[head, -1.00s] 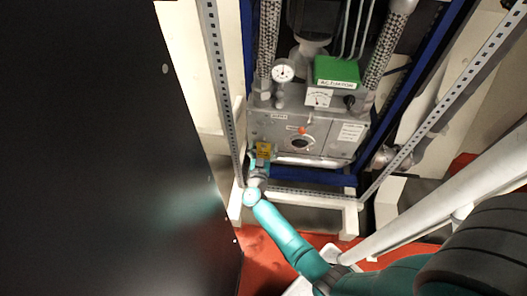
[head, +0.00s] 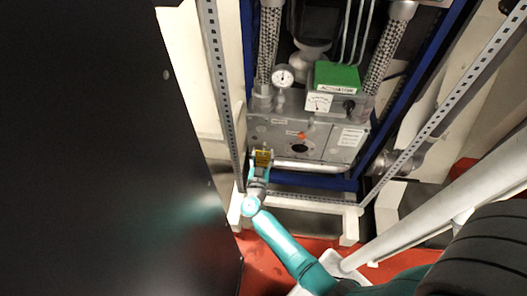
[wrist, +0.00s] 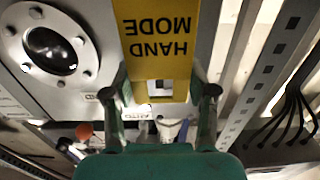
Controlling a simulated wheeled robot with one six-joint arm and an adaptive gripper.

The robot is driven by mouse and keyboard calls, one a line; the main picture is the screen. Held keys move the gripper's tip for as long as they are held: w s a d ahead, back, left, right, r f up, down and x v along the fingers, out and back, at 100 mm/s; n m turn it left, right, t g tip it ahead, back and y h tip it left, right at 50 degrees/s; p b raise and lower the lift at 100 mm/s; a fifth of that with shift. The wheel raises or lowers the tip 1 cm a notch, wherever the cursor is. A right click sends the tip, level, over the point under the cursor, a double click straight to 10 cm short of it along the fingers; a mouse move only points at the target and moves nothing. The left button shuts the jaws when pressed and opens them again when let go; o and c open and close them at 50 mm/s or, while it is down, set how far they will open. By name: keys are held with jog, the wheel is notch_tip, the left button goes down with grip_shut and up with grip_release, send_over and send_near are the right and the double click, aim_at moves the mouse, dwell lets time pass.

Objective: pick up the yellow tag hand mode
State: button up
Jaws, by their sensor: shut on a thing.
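The yellow tag (wrist: 157,30) reads HAND MODE, upside down in the wrist view, and fills the top middle there. My gripper (wrist: 160,85) is shut on the tag, with one finger at each side edge of its lower part. In the head view the tag (head: 263,157) is small, at the left front of the grey machine box, with my gripper (head: 260,163) at it. I cannot tell whether the tag still touches the box or anything behind it.
The grey box (head: 330,139) carries a round gauge (head: 283,77), a green ACTUATOR unit (head: 337,76) and an orange knob (head: 301,134). A perforated metal upright (head: 222,85) stands close left of my gripper. A large black panel (head: 90,150) fills the left side.

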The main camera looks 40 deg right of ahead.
jog(key=v, duration=1.5)
jog(key=shift+s+a, duration=0.2)
